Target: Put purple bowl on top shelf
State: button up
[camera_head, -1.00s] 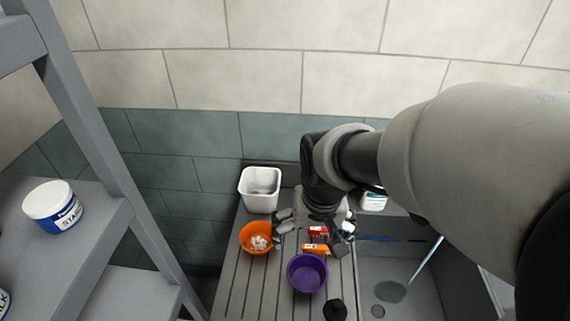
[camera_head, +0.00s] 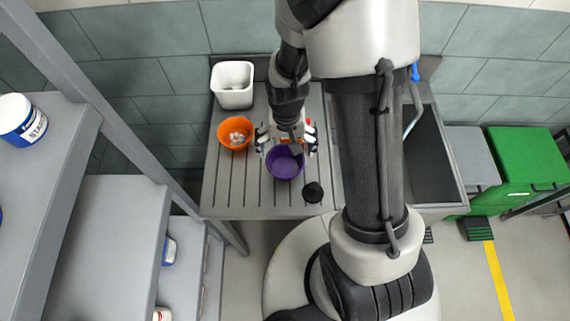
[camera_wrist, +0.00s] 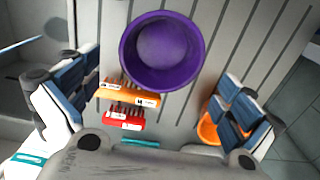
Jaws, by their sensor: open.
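The purple bowl (camera_head: 285,166) stands upright on the slatted grey counter and looks empty. It also shows in the wrist view (camera_wrist: 162,52), at the top middle. My gripper (camera_head: 287,146) is over the counter at the bowl's far side. In the wrist view my gripper (camera_wrist: 155,100) has its fingers wide apart with nothing between them held, and the bowl is apart from both fingers. The grey shelf unit is at the left; its highest board in view (camera_head: 62,165) carries a white and blue jar (camera_head: 22,120).
An orange bowl (camera_head: 235,134) with white pieces stands left of my gripper, and a white bin (camera_head: 232,85) behind it. Orange and red clip-like items (camera_wrist: 130,94) lie beside the purple bowl. A sink (camera_head: 435,150) lies further right.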

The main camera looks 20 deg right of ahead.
notch_tip(320, 180, down, 7)
jog(key=shift+a+f+b, duration=0.1)
jog(key=shift+f+b, duration=0.05)
jog(key=shift+b, duration=0.7)
jog(key=c, duration=0.8)
notch_tip(320, 180, up, 19)
jog(key=p, duration=0.5)
jog(key=n+b, duration=0.4)
jog(key=b, duration=0.4)
send_near(285, 167)
jog(key=w+r, duration=0.3)
jog(key=w, duration=0.1)
jog(key=shift+w+r, duration=0.2)
jog(key=shift+r, duration=0.2)
